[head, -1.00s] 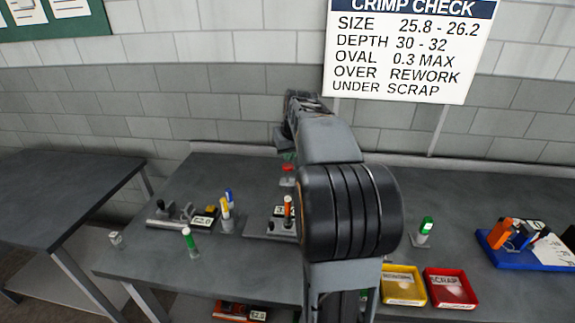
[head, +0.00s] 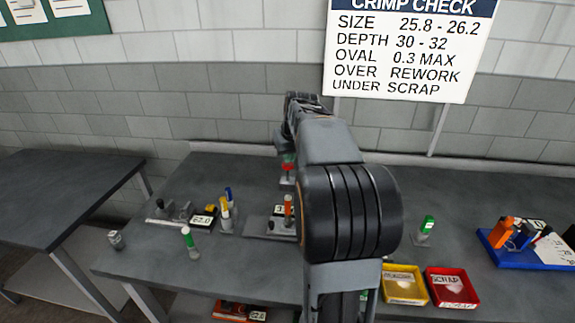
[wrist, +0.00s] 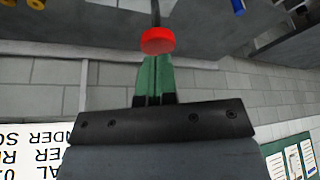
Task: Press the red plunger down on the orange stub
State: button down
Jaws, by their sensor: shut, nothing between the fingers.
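The red plunger (head: 288,167) stands at the back middle of the bench, and its round red head shows in the wrist view (wrist: 158,41) with a dark rod beyond it. My gripper (wrist: 154,62) has green fingers that are shut and empty. Their tips are right at the red head; I cannot tell whether they touch it. In the head view the green fingers show just above the red head. An orange stub (head: 288,204) stands upright in front of the plunger, on a grey labelled fixture (head: 257,226). My arm hides the fixture's right side.
Blue and yellow stubs (head: 225,209) stand left of the fixture, with a green-topped one (head: 189,241) nearer the front. A yellow tray (head: 404,299) and a red scrap tray (head: 452,303) are at front right. A blue tray (head: 540,262) is far right. A wall lies behind.

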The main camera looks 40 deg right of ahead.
aim_at(288, 166)
jog(key=shift+f+b, duration=1.45)
jog(key=shift+f, duration=0.55)
jog(key=shift+r, duration=0.25)
notch_tip(288, 166, up, 9)
jog(key=p, duration=0.7)
jog(key=shift+f+p, duration=0.1)
jog(key=shift+p, duration=0.2)
